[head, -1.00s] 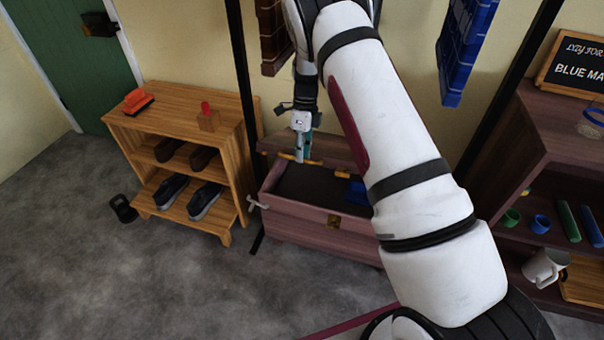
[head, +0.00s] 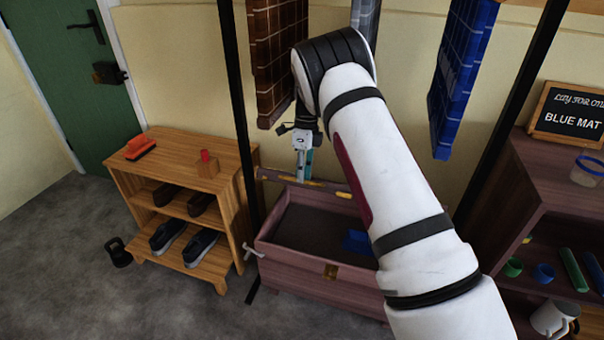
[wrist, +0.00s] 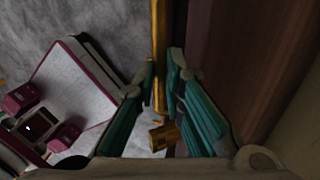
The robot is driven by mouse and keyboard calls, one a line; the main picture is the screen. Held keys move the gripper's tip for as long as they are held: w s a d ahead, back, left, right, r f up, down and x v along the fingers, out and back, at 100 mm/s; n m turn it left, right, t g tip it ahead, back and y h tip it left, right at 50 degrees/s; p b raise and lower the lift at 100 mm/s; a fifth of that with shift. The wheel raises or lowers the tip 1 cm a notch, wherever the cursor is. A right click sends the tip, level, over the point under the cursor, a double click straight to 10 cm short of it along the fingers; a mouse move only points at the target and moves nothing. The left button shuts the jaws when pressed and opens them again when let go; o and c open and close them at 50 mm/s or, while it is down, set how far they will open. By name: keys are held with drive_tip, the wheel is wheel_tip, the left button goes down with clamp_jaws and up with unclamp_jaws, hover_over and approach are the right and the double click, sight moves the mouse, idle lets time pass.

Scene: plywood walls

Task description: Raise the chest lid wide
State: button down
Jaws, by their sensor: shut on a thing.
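The chest (head: 300,282) is a purple-brown wooden box with a gold latch plate on its front. Its lid (head: 335,191) is raised and seen nearly edge-on above the back of the box, with a gold strip along its edge. The open inside shows grey. My gripper (head: 303,178) reaches down from above to the lid's left part. In the wrist view, the teal fingers of my gripper (wrist: 163,78) are shut on the lid's gold-trimmed edge, with the brown lid panel (wrist: 240,60) to the right. My arm hides the chest's right side.
A blue item (head: 357,241) lies in the chest. A shoe rack (head: 190,150) stands left, a shelf unit (head: 500,210) right. Brown (head: 272,60) and blue (head: 462,75) checked cloths hang above, either side of my arm. A black kettlebell (head: 118,252) sits on the floor left.

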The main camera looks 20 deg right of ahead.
drive_tip(key=c, duration=1.7)
unclamp_jaws()
drive_tip(key=shift+w+d+f, duration=0.35)
drive_tip(key=shift+d, duration=0.2)
drive_tip(key=shift+o, duration=0.2)
drive_tip(key=shift+a, duration=0.15)
drive_tip(key=shift+s+a+r, duration=0.1)
drive_tip(key=shift+a, duration=0.1)
